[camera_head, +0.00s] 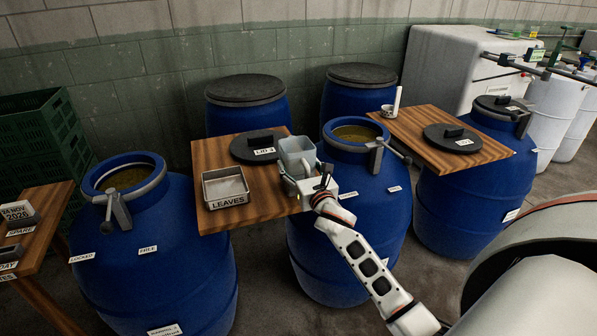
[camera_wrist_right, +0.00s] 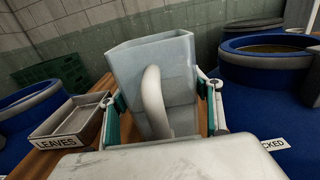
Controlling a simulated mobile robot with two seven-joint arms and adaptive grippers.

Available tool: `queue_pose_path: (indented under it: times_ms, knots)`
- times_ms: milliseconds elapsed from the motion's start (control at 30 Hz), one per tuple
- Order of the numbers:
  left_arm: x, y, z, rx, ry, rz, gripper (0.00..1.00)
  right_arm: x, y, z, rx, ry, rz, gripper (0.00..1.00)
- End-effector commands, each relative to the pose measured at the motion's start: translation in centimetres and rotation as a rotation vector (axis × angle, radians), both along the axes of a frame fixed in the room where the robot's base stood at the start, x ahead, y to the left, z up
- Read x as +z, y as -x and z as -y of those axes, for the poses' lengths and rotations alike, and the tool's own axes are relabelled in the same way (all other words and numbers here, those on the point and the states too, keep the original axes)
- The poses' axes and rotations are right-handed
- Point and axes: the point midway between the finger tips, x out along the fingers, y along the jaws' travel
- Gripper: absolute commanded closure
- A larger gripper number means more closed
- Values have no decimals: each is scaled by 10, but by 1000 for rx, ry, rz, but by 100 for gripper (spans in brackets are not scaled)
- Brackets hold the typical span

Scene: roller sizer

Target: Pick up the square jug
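The square jug (camera_head: 297,153) is a pale grey, square-mouthed vessel at the right edge of the left wooden board. In the right wrist view the jug (camera_wrist_right: 178,75) is large and slightly tilted in the picture, its curved handle facing my camera. My right gripper (camera_head: 303,172) is at the jug in the head view. In the wrist view its fingers (camera_wrist_right: 163,101) stand on either side of the jug, apart, with a gap visible on the left. The jug's base is hidden behind the gripper. My left gripper is in neither view.
A metal tray labelled LEAVES (camera_head: 225,188) and a dark round lid (camera_head: 258,147) share the wooden board (camera_head: 262,207). An open blue barrel (camera_head: 357,138) stands close on the right. Another open barrel (camera_head: 125,180) stands left. A second board (camera_head: 415,125) holds a lid and a small white vessel.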

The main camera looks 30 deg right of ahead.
Motion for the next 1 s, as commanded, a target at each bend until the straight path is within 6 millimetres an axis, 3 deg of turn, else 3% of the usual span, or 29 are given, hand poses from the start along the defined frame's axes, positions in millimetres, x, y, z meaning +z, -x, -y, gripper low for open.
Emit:
queue_pose_path:
  times_ms: [33,67,333,467,667,1000]
  knots:
    - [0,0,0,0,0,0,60,0,0,0,0,0,0,71]
    - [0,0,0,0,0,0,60,0,0,0,0,0,0,79]
    - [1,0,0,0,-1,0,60,5,0,0,1,1,6,80]
    - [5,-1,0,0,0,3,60,17,0,0,1,3,9,80]
    - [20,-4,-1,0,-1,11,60,58,-1,1,1,6,13,80]
    - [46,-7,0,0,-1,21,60,144,0,1,1,5,12,80]
